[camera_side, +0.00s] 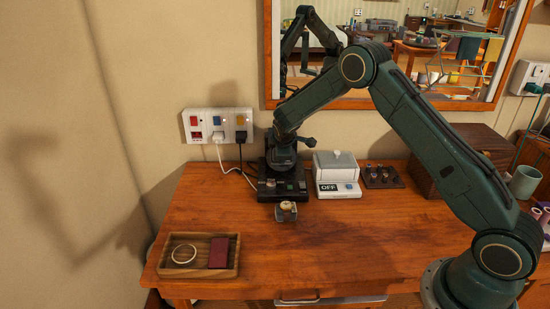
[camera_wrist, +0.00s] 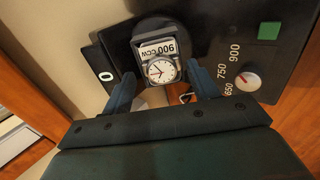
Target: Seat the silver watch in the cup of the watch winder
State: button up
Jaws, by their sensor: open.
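The watch winder (camera_side: 268,188) is a black unit against the back of the wooden table. In the wrist view its panel (camera_wrist: 262,62) has a green button and a speed dial. The silver watch (camera_wrist: 161,70), with a white round face, sits at the winder between my fingers, beside a "900 CCW" label. My gripper (camera_wrist: 160,84) is open, with one finger on each side of the watch; I cannot tell whether they touch it. My gripper (camera_side: 284,157) points down over the winder in the side view and hides the cup there. How deep the watch sits is unclear.
A small stand with a yellowish top (camera_side: 287,208) is just in front of the winder. A white box with an OFF label (camera_side: 338,188) and a dark holder (camera_side: 382,177) are to its right. A wooden tray (camera_side: 174,272) lies front left. The table's front middle is clear.

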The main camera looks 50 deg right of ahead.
jog(key=v, duration=1.3)
jog(key=shift+s+a+r, duration=0.1)
jog(key=shift+r, duration=0.15)
jog(key=s+a+r+m+y, duration=0.1)
jog(key=s+a+r+m, duration=0.1)
jog(key=s+r, duration=0.55)
jog(key=s+a+r+m+y, duration=0.2)
jog(key=s+a+r+m, duration=0.1)
jog(key=s+r, duration=0.4)
jog(key=s+a+m+y, duration=0.1)
jog(key=s+a+m, duration=0.1)
jog(key=s, duration=0.9)
jog(key=s+a+m+y, duration=0.1)
jog(key=s+a+m, duration=0.1)
jog(key=s, duration=1)
jog(key=shift+s+a+f+y, duration=0.15)
jog(key=shift+s+a+y, duration=0.15)
jog(key=shift+a, duration=0.15)
